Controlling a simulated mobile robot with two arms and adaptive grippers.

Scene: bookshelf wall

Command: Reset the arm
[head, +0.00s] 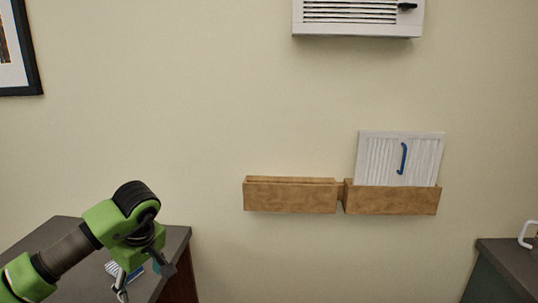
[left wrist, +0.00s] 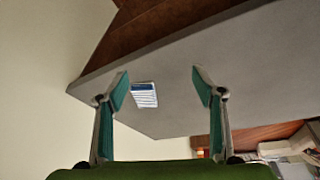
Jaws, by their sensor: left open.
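My left arm comes in from the lower left in the head view, with green and black links. My left gripper (head: 143,279) hangs over a grey-topped cabinet (head: 65,235), pointing down. The left wrist view shows its two teal-padded fingers (left wrist: 161,88) spread apart with nothing held between them. In the head view this item (head: 113,268) is partly hidden by the gripper. My right gripper is not in view.
A wooden wall holder (head: 290,196) has an empty-looking left pocket. Its right pocket (head: 390,201) holds a white ribbed panel (head: 425,160) with a blue handle. A white vent unit (head: 358,32) hangs above. Another dark-topped cabinet (head: 515,258) stands at right. Open wall space lies between.

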